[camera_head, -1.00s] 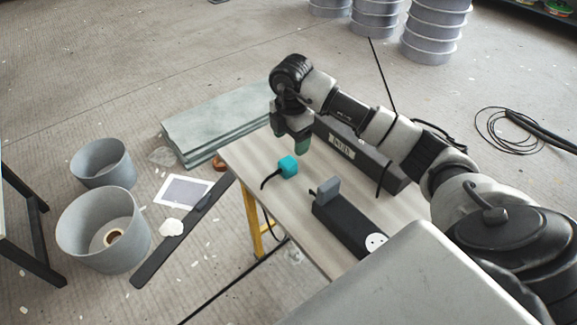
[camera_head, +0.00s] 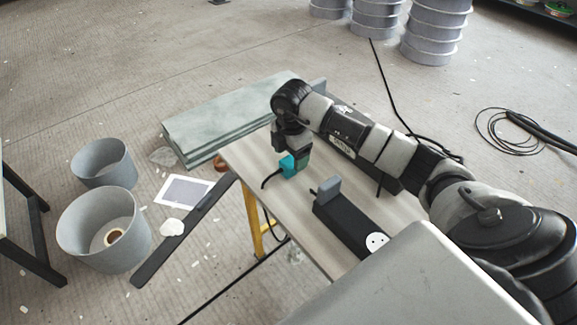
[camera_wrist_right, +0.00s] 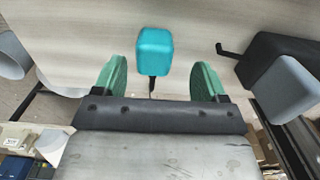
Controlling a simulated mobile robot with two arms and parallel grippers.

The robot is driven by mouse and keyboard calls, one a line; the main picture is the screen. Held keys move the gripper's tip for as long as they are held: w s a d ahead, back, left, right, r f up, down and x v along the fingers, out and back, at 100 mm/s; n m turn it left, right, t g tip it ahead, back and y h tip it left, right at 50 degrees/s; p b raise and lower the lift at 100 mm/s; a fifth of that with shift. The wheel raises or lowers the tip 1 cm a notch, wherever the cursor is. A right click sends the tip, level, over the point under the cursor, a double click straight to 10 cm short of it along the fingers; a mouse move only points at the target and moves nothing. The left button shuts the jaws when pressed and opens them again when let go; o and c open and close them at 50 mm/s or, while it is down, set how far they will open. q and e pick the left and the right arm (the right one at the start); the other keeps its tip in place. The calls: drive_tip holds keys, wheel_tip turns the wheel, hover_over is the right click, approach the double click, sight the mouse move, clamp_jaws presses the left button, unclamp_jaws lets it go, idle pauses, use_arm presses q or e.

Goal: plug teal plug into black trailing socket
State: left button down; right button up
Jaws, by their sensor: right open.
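The teal plug (camera_head: 287,166) lies on the wooden table with its black cord running left. In the right wrist view the teal plug (camera_wrist_right: 154,52) sits just beyond and between my green fingertips. My right gripper (camera_head: 301,158) is above the table, right beside the plug, and partly covers it. In the right wrist view my right gripper (camera_wrist_right: 160,78) is open and empty. The black trailing socket (camera_head: 346,224) lies on the table to the right of the plug, with a grey plug (camera_head: 328,190) at its far end and a white socket face (camera_head: 377,242) at its near end. My left gripper is not in view.
The table (camera_head: 240,163) has a black box behind my right arm. Grey-green boards (camera_head: 225,115) lie on the floor behind it. Two grey buckets (camera_head: 103,230) and a dark strip (camera_head: 165,253) are on the floor at left. A pale grey surface (camera_head: 440,280) fills the near right.

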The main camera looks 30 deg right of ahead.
sight(289, 160)
drive_tip(key=f, duration=0.5)
drive_tip(key=shift+w+a, duration=0.15)
drive_tip(key=shift+w, duration=0.2)
drive_tip(key=shift+c, duration=0.3)
drive_tip(key=c, duration=0.9)
wheel_tip(289, 160, up, 10)
drive_tip(key=shift+r, duration=0.1)
